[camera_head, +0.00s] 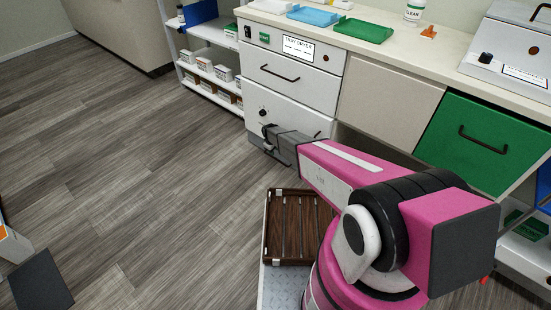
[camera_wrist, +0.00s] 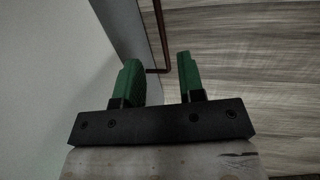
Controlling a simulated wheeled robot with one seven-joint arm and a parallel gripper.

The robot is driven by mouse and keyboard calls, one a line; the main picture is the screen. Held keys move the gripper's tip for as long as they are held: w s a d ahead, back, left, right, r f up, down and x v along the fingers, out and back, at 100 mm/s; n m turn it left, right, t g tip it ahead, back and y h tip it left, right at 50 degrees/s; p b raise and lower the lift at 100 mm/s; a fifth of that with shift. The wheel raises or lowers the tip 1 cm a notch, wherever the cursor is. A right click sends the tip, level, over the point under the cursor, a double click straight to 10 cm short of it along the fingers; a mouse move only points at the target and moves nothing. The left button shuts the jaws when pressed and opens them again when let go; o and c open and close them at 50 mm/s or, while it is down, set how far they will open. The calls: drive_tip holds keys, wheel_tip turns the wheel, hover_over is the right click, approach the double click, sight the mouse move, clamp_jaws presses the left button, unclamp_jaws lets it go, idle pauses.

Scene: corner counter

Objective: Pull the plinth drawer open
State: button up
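A white cabinet (camera_head: 290,62) stands below the counter, with a dark-handled upper drawer (camera_head: 285,82) and a lower front (camera_head: 290,115) with a black knob.
A green drawer front (camera_head: 482,142) stands tilted at the right. A white shelf (camera_head: 210,75) with small boxes is left of the cabinet. A brown slatted crate (camera_head: 290,232) is beside my arm.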

drive_tip(key=f, duration=0.2)
drive_tip(key=w+f, duration=0.1)
drive_tip(key=f, duration=0.2)
drive_tip(key=d+f, duration=0.1)
drive_tip(key=f, duration=0.2)
drive_tip(key=shift+w+f, duration=0.15)
drive_tip(key=shift+f, duration=0.1)
clamp_jaws()
